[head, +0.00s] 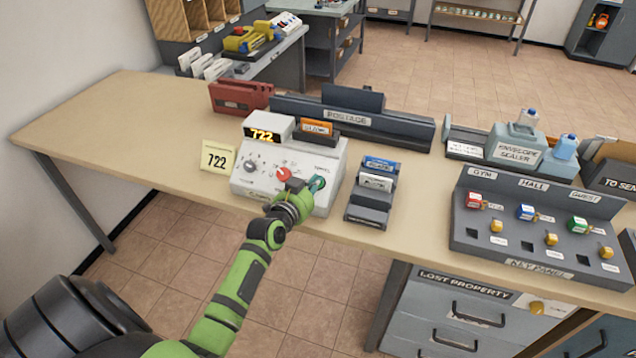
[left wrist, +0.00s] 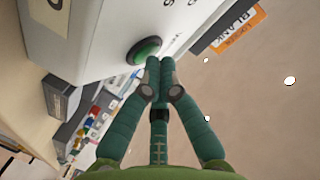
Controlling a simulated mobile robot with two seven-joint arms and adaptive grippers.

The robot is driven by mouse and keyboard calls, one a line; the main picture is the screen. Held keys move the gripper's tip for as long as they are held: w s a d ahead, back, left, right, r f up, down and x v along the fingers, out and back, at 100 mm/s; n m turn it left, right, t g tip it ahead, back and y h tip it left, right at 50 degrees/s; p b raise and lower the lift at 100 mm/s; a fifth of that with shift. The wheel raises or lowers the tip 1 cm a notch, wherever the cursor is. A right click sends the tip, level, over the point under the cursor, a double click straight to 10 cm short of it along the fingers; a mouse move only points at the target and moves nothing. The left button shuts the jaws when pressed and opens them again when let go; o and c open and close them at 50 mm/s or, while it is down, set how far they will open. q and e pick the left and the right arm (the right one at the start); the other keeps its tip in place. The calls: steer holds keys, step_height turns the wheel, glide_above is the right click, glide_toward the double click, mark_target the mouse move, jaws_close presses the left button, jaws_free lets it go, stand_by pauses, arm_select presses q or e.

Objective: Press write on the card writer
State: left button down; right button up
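The card writer (head: 248,184) is a white box on the beige desk, with a lit display (head: 265,134) reading 722, a dial and a red knob (head: 283,174). An orange-labelled card (head: 317,127) stands at its top; it also shows in the left wrist view (left wrist: 238,29). In the left wrist view a round green button (left wrist: 143,51) is on the white panel. My left gripper (head: 317,184) is at the writer's right front. Its teal fingers (left wrist: 160,63) are together and empty, right beside the button. I cannot tell whether they touch it. My right gripper is out of view.
A note (head: 216,158) reading 722 stands left of the writer. A dark card rack (head: 369,214) stands close on its right, then the key panel (head: 515,237). A red box (head: 240,97) and the postage unit (head: 400,123) are behind. The desk's left end is clear.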

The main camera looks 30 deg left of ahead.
arm_select(q)
steer(key=shift+w+f, duration=0.1)
steer(key=shift+f, duration=0.1)
stand_by(0.5)
steer(key=shift+s+r+p, duration=0.45)
steer(key=shift+r+p, duration=0.2)
steer(key=shift+p, duration=0.1)
steer(key=shift+s+d+r+p, duration=0.1)
steer(key=shift+s+r+p, duration=0.05)
steer(key=shift+r+p, duration=0.45)
steer(key=s+r+p, duration=0.1)
steer(key=p, duration=0.1)
steer(key=s+r+p, duration=0.1)
steer(key=r+p, duration=0.1)
steer(key=shift+s+d, duration=0.2)
steer(key=shift+d, duration=0.1)
